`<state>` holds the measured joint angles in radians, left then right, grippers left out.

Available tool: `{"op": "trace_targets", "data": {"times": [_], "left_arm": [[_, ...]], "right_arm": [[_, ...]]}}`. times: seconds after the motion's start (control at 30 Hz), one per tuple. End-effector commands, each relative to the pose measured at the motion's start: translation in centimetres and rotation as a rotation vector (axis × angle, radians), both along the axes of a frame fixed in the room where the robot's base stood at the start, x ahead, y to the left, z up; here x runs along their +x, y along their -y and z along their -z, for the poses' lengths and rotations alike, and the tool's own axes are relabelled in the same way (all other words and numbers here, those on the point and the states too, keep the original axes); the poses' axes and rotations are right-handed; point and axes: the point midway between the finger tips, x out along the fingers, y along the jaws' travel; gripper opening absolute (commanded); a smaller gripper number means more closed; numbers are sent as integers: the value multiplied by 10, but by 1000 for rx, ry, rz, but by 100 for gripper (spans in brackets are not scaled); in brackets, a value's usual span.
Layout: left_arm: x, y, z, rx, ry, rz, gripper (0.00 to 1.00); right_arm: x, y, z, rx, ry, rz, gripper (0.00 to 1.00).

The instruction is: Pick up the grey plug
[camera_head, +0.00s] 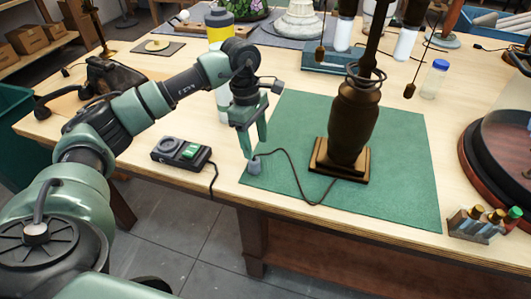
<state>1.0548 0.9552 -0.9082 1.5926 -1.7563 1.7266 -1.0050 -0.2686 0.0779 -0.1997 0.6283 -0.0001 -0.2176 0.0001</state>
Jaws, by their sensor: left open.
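The grey plug (254,168) lies at the left front corner area of the green mat (400,190). A dark cord (292,178) runs from it to the bronze lamp (352,125), which stands upright on its square base on the mat. My left gripper (251,146) points down just above the plug, its green fingers apart. Whether the fingertips reach around the plug is too small to tell. My right gripper is not in view.
A black box with a green switch (184,152) sits left of the mat. A small rack of coloured-top pieces (478,223) stands at the front right. A round wooden base with a glass dome (505,145) is at right. A blue-capped jar (434,80) stands behind the mat.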

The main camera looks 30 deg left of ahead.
Motion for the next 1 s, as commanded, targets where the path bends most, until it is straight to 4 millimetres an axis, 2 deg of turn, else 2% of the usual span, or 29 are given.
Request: {"op": "trace_targets", "data": {"times": [0.07, 0.3, 0.4, 0.47, 0.6, 0.7, 0.87, 0.97, 1.0], "left_arm": [[-2, -3, 6, 10, -7, 0, 57], [-2, 0, 32, 7, -9, -1, 57], [-2, -1, 47, 7, -10, -1, 57], [-2, -1, 57, 5, -10, 0, 57], [-2, 1, 73, 6, -7, 0, 57], [-1, 2, 76, 5, -4, 0, 57], [-1, 2, 76, 5, -4, 0, 57], [-1, 2, 76, 5, -4, 0, 32], [-1, 2, 76, 5, -4, 0, 21]], "right_arm": [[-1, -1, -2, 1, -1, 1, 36], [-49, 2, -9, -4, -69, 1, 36], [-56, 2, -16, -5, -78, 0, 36], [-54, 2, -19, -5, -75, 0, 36], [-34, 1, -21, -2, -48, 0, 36], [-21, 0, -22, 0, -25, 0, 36], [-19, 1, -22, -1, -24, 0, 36], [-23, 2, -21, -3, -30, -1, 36], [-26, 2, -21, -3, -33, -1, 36]]}}
